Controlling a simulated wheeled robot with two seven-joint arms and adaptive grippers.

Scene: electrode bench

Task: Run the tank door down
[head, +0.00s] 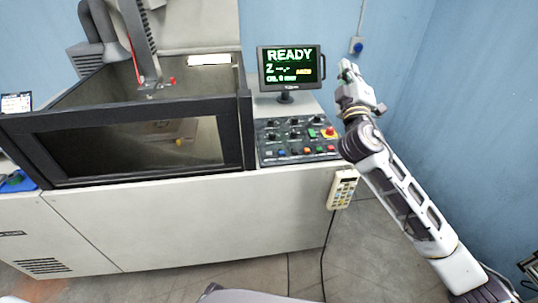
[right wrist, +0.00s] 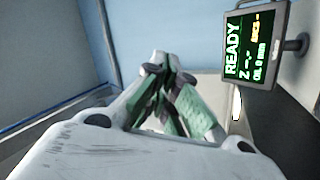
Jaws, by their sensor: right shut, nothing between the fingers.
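The tank door (head: 243,112), a black frame around a dark window, stands upright across the front of the machine tank in the head view. Its top edge is level with the tank's rim. The control panel (head: 296,137) with coloured buttons and knobs lies to the right of the door. My right gripper (head: 345,68) is raised to the right of the monitor, above the panel's right end, touching nothing that I can see. In the right wrist view its fingers (right wrist: 168,65) are together and empty. My left gripper is out of view.
The monitor (head: 289,67) above the panel reads READY and also shows in the right wrist view (right wrist: 255,45). A handheld pendant (head: 342,189) with a cable hangs on the cabinet front. A blue wall (head: 460,110) stands behind my right arm. The machine head (head: 150,60) hangs over the tank.

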